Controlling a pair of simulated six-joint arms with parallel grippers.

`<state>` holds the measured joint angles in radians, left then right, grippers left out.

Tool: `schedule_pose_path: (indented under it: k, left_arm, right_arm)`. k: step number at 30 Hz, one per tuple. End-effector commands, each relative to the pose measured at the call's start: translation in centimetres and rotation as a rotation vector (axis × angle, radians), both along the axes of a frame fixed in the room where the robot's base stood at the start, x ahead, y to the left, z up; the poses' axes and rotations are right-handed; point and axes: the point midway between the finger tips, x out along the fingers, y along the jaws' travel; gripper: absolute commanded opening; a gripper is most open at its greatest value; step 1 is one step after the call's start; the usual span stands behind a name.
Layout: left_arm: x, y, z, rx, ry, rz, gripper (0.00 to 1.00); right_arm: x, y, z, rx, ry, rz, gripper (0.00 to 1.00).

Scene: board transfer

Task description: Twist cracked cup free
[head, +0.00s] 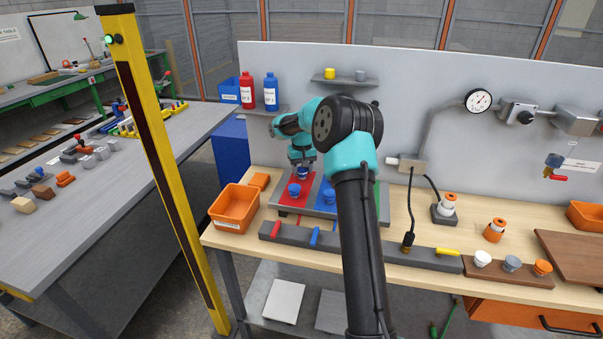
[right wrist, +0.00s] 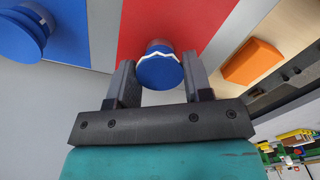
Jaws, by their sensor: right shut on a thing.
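The cracked cup (right wrist: 159,72) is blue with a jagged white line around it. In the right wrist view it sits between the two fingers of my right gripper (right wrist: 161,82), which is shut on it. The red panel (right wrist: 190,22) is behind the cup; I cannot tell whether the cup still touches it. In the head view my right gripper (head: 302,164) is at the back of the board, with the cup (head: 302,174) under it. Another blue cup (head: 294,190) stands on the red panel, and one (head: 329,196) on the blue panel. My left gripper is not in view.
An orange bin (head: 235,207) stands left of the board. A grey rail (head: 340,239) with coloured handles runs along the front. Red and blue bottles (head: 270,92) stand on a shelf behind. My arm hides part of the board.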

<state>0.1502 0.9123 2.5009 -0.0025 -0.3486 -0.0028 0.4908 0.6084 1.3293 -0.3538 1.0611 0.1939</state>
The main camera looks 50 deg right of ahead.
Motion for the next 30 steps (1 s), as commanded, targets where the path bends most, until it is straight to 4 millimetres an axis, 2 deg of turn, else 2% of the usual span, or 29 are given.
schedule_pose_path:
  k: [1, 4, 12, 24, 30]
  left_arm:
    - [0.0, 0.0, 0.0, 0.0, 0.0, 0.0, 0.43]
    - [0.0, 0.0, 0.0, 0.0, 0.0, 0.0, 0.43]
    - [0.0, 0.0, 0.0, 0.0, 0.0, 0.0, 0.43]
    - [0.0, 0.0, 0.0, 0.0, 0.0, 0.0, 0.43]
    - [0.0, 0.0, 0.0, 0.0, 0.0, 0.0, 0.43]
  right_arm:
    - [0.0, 0.0, 0.01, 0.0, 0.0, 0.0, 0.32]
    - [0.0, 0.0, 0.01, 0.0, 0.0, 0.0, 0.24]
    - [0.0, 0.0, 0.01, 0.0, 0.0, 0.017, 0.24]
    - [-0.01, 0.01, -0.01, 0.0, 0.0, 0.336, 0.24]
    - [-0.01, 0.01, -0.02, 0.0, 0.001, 0.379, 0.24]
